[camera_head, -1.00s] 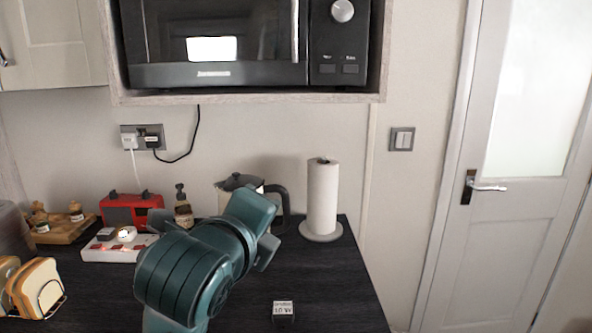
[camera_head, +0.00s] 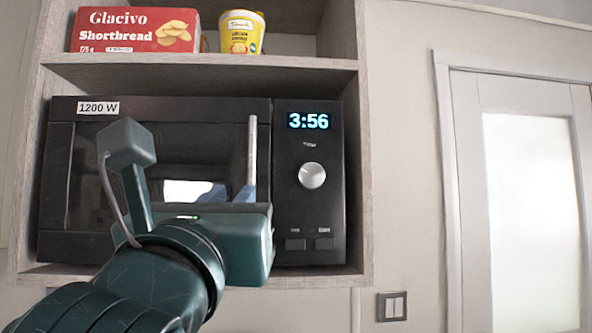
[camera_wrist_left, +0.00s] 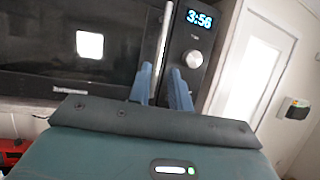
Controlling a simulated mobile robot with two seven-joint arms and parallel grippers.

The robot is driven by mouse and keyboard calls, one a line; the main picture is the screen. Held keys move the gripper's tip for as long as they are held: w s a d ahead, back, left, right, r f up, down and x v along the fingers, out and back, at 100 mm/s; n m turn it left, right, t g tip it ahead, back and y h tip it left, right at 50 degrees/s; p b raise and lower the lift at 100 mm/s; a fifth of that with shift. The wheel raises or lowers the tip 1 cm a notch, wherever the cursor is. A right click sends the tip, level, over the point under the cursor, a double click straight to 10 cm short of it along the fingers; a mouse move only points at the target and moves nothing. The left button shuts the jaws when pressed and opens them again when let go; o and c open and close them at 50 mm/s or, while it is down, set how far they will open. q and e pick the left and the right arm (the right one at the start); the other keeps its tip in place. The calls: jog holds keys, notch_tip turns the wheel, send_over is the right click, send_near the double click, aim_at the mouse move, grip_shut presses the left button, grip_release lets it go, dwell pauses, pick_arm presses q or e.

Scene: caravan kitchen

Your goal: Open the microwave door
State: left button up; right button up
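The black microwave (camera_head: 90,135) sits in a wooden wall cabinet, and its door (camera_head: 190,125) looks shut. The door's handle (camera_head: 252,140) is a vertical silver bar beside the control panel; it also shows in the left wrist view (camera_wrist_left: 164,40). My left gripper (camera_head: 246,194) is raised in front of the lower part of the door, near the handle's lower end. In the left wrist view its two blue fingers (camera_wrist_left: 162,82) are apart, with the handle lined up between them. I cannot tell whether they touch the handle. My right gripper is in neither view.
The control panel with a round knob (camera_head: 312,175) is right of the handle. A shelf above holds a red shortbread box (camera_head: 134,30) and a yellow tub (camera_head: 242,33). A light switch (camera_head: 391,306) and a door (camera_head: 530,200) are to the right.

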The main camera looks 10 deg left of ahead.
aim_at(251, 175)
pick_arm(q)
jog(key=p+x, duration=0.2)
jog(key=x, duration=0.8)
jog(key=shift+w+p, duration=0.3)
jog(key=shift+w, duration=0.05)
grip_shut()
